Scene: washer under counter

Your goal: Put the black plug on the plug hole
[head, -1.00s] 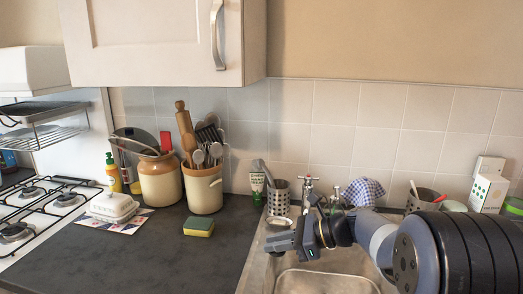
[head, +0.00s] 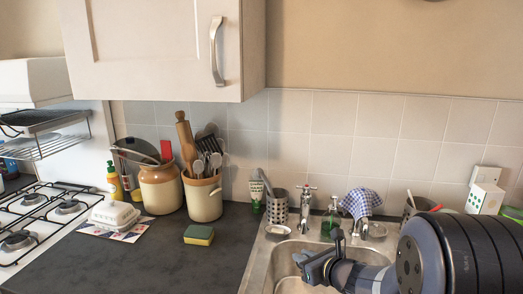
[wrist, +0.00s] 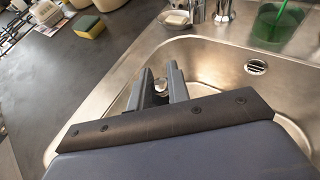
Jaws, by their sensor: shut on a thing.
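My gripper (head: 303,262) is inside the sink basin in the head view, reaching in from the right with its fingers low. In the wrist view my gripper (wrist: 160,82) points down into the basin, with its two grey fingers a little apart. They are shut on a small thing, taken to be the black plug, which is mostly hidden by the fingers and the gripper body. A small shiny round patch shows between the fingers; I cannot tell whether it is the plug hole or part of the held thing.
The steel sink (head: 258,262) has a raised rim around the gripper. A sponge (head: 198,235) lies on the left counter, which is mostly clear.

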